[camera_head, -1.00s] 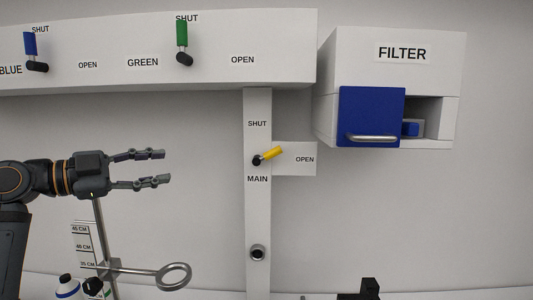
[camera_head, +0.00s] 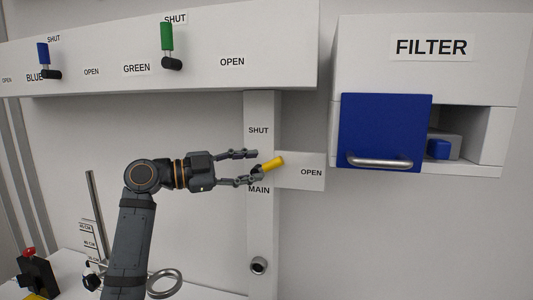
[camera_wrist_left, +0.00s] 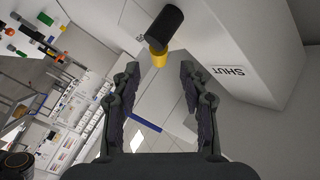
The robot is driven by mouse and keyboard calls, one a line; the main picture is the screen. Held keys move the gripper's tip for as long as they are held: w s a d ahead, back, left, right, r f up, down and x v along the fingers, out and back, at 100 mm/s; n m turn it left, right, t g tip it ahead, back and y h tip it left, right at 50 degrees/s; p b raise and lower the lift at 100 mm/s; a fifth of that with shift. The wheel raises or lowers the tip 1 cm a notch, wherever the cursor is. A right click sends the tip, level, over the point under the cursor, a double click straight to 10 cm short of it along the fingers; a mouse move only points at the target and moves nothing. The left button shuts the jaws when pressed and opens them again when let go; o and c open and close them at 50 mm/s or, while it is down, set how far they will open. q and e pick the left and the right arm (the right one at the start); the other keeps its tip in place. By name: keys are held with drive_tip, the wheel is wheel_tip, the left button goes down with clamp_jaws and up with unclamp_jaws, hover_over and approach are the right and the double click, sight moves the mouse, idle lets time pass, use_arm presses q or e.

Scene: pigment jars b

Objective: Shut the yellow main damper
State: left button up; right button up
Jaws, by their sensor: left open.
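The yellow main damper lever (camera_head: 273,163) is on the white vertical duct. It points right and slightly up, between the SHUT label (camera_head: 258,130) above and the OPEN label (camera_head: 311,172) at right, nearer OPEN. My left gripper (camera_head: 257,167) is open, its fingertips around the lever's pivot end in the head view; contact cannot be told. In the left wrist view, the black pivot knob (camera_wrist_left: 163,27) and a bit of the yellow lever (camera_wrist_left: 159,57) show just beyond and between the open fingertips (camera_wrist_left: 159,70). The pivot is partly hidden by the lower finger in the head view.
The blue lever (camera_head: 43,54) and green lever (camera_head: 166,38) stand up on the upper duct. A metal ring (camera_head: 164,284) is below my arm. Wall space below the filter is clear.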

sight(269, 164)
use_arm(q)
drive_tip(key=p+x, duration=0.1)
drive_tip(key=x, duration=0.3)
drive_tip(key=shift+d+r+p, duration=0.1)
drive_tip(key=shift+d+p, duration=0.25)
drive_tip(key=shift+d, duration=0.1)
drive_tip(key=shift+a, duration=0.35)
drive_tip(key=shift+d, duration=0.2)
drive_tip(key=c, duration=0.5)
clamp_jaws()
use_arm(e)
drive_tip(key=shift+w+d+r, duration=0.4)
drive_tip(key=shift+d+r, duration=0.05)
drive_tip(key=shift+r, duration=0.3)
drive_tip(key=shift+w+d+r, duration=0.35)
drive_tip(key=shift+d+r, duration=0.05)
drive_tip(key=shift+r, duration=0.3)
